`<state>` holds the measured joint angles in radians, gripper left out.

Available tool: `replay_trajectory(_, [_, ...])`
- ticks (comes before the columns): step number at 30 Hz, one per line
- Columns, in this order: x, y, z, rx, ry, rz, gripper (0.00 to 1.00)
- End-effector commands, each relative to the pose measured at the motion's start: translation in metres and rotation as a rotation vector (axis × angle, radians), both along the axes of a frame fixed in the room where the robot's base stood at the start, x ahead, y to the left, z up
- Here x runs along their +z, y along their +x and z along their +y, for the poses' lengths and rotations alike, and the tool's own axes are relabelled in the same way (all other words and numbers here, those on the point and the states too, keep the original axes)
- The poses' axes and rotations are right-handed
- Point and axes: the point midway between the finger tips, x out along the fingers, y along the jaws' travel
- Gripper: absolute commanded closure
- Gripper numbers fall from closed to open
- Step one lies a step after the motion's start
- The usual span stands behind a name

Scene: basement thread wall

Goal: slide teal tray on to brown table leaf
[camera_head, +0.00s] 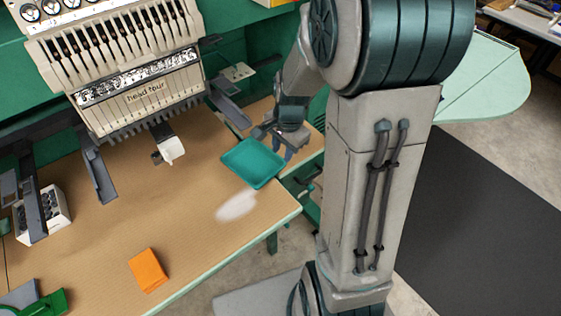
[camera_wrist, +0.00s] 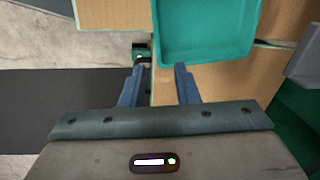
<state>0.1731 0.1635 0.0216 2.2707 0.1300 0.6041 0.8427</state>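The teal tray (camera_head: 252,163) is a shallow square with a raised rim, lying flat near the right end of the brown table. In the wrist view the tray (camera_wrist: 205,28) fills the top middle, and its near edge reaches past the seam between two brown surfaces. The brown leaf (camera_head: 314,148) appears to be the smaller surface on the right, partly hidden by my arm; it also shows below the tray in the wrist view (camera_wrist: 222,86). My gripper (camera_wrist: 159,68) is open and empty, its right fingertip close to the tray's near rim; contact cannot be told.
An embroidery machine head (camera_head: 145,85) stands over the table's back left. A small dark bracket (camera_wrist: 142,52) sits by my left finger. A dark mat (camera_head: 480,230) covers the floor.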

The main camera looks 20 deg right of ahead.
Motion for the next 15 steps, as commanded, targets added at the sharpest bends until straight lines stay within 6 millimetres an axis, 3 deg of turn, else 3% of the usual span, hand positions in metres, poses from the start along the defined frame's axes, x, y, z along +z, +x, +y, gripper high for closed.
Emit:
replay_trajectory(6, [-0.041, 0.004, 0.002, -0.002, 0.002, 0.004, 0.72])
replay_trajectory(15, [-0.072, 0.008, 0.004, -0.001, 0.001, 0.001, 0.72])
